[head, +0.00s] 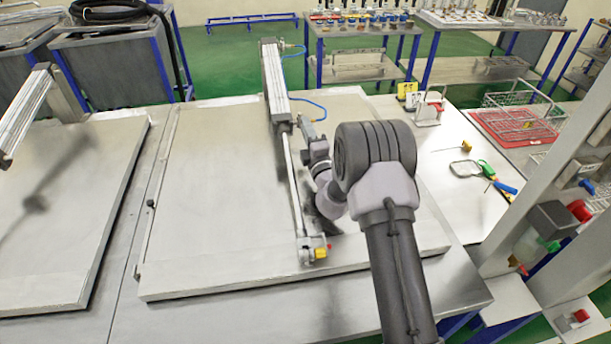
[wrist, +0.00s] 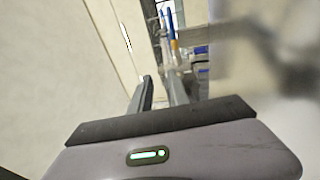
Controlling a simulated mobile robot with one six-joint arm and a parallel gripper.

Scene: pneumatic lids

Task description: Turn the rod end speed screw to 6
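The pneumatic cylinder (head: 275,80) lies along the closed lid (head: 220,200), with its thin rod (head: 292,180) running down to a bracket (head: 312,250) with yellow and red parts. My gripper (head: 304,124) is just right of the cylinder's rod end, close to the blue hose (head: 312,104). In the wrist view my gripper (wrist: 160,80) has its two fingers apart, with nothing clearly between them. A blue and orange fitting (wrist: 172,35) shows beyond the fingertips. I cannot make out the speed screw or its setting.
A second lid (head: 60,220) with its own cylinder (head: 22,110) is at left. On the right bench are a red tray (head: 515,128) with a wire basket, a wire rack (head: 428,108) and hand tools (head: 490,175).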

